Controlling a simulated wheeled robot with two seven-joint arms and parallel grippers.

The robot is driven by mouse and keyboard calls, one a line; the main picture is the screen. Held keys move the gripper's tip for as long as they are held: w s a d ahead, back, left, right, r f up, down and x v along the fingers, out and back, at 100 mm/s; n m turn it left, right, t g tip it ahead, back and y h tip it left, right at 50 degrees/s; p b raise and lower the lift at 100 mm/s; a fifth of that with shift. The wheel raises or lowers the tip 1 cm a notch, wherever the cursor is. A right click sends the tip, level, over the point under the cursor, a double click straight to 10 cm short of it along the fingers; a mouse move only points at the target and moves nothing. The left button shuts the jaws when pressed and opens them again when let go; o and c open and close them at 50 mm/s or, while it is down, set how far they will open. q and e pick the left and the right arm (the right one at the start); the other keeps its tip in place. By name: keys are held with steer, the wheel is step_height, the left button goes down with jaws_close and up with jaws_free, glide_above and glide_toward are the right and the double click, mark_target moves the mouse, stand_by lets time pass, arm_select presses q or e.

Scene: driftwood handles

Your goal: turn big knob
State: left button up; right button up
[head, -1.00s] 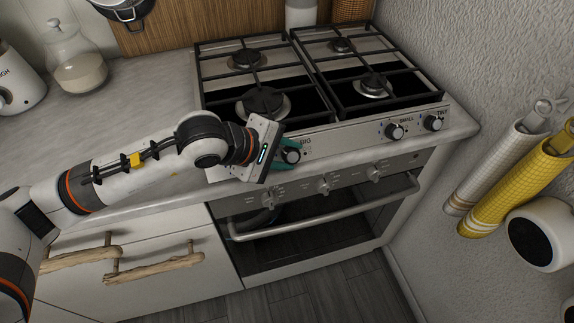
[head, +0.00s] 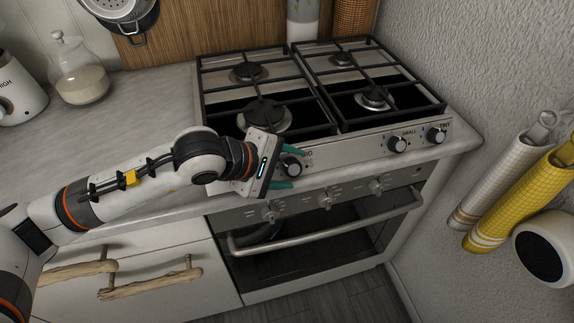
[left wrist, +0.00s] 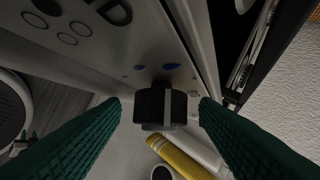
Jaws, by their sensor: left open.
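The big knob (head: 291,167) is a dark round knob on the stove's front panel, beside the partly covered BIG label. My left gripper (head: 284,167) is at this knob, with its teal fingers spread above and below it. In the left wrist view the black knob (left wrist: 152,106) stands between the two fingertips, with a gap on each side. A pale stripe shows on it. The left gripper (left wrist: 160,106) is open and holds nothing. My right gripper is not in view.
The SMALL knob (head: 397,144) and TINY knob (head: 436,135) sit farther right on the panel. The oven knobs (head: 326,199) and the oven handle (head: 330,229) lie below. Black grates (head: 318,90) cover the burners above. Yellow and white rolls (head: 515,195) hang on the right wall.

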arm_select(q)
steer(key=b+v, duration=0.2)
steer(key=v, duration=1)
